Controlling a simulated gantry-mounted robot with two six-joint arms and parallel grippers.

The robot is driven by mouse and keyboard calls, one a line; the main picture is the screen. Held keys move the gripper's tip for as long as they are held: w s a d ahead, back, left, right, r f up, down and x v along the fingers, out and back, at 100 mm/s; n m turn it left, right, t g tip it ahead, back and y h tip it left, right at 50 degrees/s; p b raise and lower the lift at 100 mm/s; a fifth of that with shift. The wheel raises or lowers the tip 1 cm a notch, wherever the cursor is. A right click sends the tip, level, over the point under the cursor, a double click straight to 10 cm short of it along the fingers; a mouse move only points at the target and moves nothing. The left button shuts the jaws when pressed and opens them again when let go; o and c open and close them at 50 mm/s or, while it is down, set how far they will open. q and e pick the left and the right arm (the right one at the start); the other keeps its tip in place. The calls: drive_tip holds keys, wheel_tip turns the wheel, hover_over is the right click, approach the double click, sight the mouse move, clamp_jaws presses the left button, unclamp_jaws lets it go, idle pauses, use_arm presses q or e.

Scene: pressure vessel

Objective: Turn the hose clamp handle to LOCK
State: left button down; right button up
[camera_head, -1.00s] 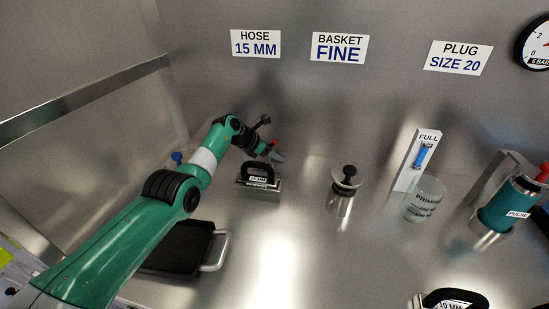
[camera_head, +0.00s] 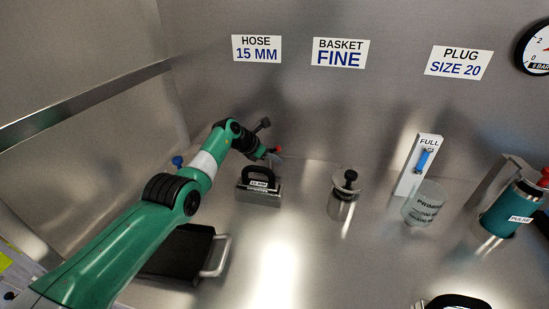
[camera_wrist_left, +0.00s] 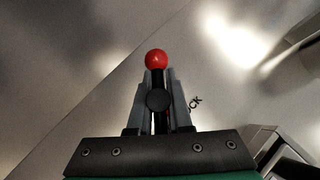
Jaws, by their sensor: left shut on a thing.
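The clamp handle has a red ball end, seen in the left wrist view (camera_wrist_left: 156,59), with a dark bar behind it. My left gripper (camera_wrist_left: 157,88) is shut on this handle, one grey finger on each side of the bar, and the ball stands out past the fingertips. In the head view the red ball (camera_head: 278,149) shows small at the end of my left arm, near the back wall. Printed letters "CK" (camera_wrist_left: 195,103) show right of the fingers; the rest of the word is hidden. The clamp body and hose are not clearly visible. My right gripper is not in view.
A block with a black handle (camera_head: 259,193) stands just in front of my left gripper. A black tray (camera_head: 180,250) lies beside the arm. A metal cylinder with a black knob (camera_head: 344,205), a clear cup (camera_head: 424,203) and a teal bottle (camera_head: 512,208) stand to the right.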

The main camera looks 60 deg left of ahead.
use_arm(q)
drive_tip(key=shift+w+d, duration=0.1)
drive_tip(key=shift+d, duration=0.1)
idle(0.6)
drive_tip(key=c, duration=1.1)
unclamp_jaws()
drive_tip(key=o, duration=0.4)
drive_tip(key=shift+d, duration=0.2)
drive_tip(key=shift+a, duration=0.15)
drive_tip(key=p+v, duration=0.4)
drive_tip(key=p, duration=0.1)
drive_tip(key=shift+w+a+r, duration=0.1)
drive_tip(key=shift+w+r, duration=0.05)
drive_tip(key=p+v, duration=0.3)
drive_tip(key=v, duration=0.4)
drive_tip(key=shift+s, duration=0.4)
